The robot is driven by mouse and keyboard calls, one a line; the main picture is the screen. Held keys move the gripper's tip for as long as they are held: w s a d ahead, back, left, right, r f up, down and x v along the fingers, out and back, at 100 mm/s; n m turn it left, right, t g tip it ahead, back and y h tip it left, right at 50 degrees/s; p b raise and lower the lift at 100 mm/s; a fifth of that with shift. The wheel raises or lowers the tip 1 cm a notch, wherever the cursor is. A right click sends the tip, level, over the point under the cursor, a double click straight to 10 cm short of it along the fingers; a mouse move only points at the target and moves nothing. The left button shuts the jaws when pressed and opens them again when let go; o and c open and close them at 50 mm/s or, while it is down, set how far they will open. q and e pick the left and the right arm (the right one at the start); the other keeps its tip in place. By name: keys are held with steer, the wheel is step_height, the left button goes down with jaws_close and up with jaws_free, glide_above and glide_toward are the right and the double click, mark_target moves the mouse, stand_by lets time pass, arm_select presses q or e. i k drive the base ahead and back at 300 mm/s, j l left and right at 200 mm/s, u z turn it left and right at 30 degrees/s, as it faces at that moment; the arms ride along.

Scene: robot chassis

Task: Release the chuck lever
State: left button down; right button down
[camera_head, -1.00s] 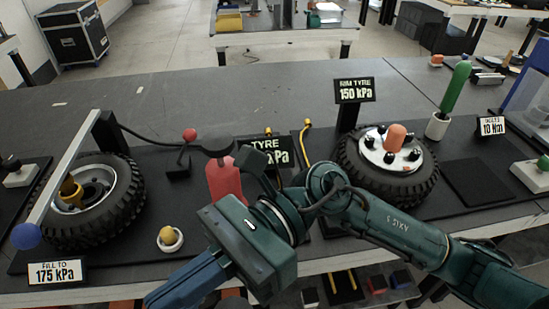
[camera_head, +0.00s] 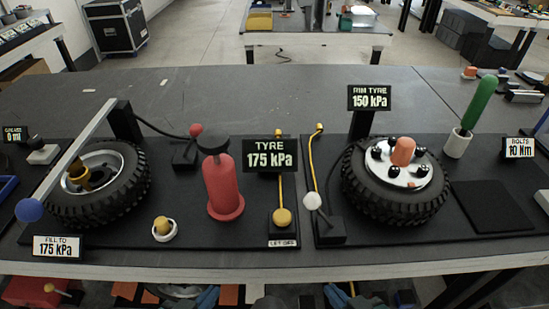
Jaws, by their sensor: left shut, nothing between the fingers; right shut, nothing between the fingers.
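A lever with a red knob (camera_head: 196,130) stands on a black base behind the red pump (camera_head: 222,186), and a dark hose runs to it from the post by the left tyre (camera_head: 122,190). A long grey bar with a blue ball (camera_head: 28,210) slants over that tyre. I cannot tell for certain which handle is the chuck lever. My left gripper (camera_head: 207,297) and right gripper (camera_head: 338,297) show only as blue tips at the bottom edge, below the bench front. Both are shut and empty, apart from every handle; the rest of them is cut off.
A gauge sign (camera_head: 270,155) reads TYRE 175 kPa; the FILL TO sign (camera_head: 58,247) also reads 175 kPa. A yellow button (camera_head: 162,226), a yellow-knobbed lever (camera_head: 282,216) and a white-knobbed lever (camera_head: 312,201) stand along the front.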

mark_target(194, 129)
steer(key=k, duration=1)
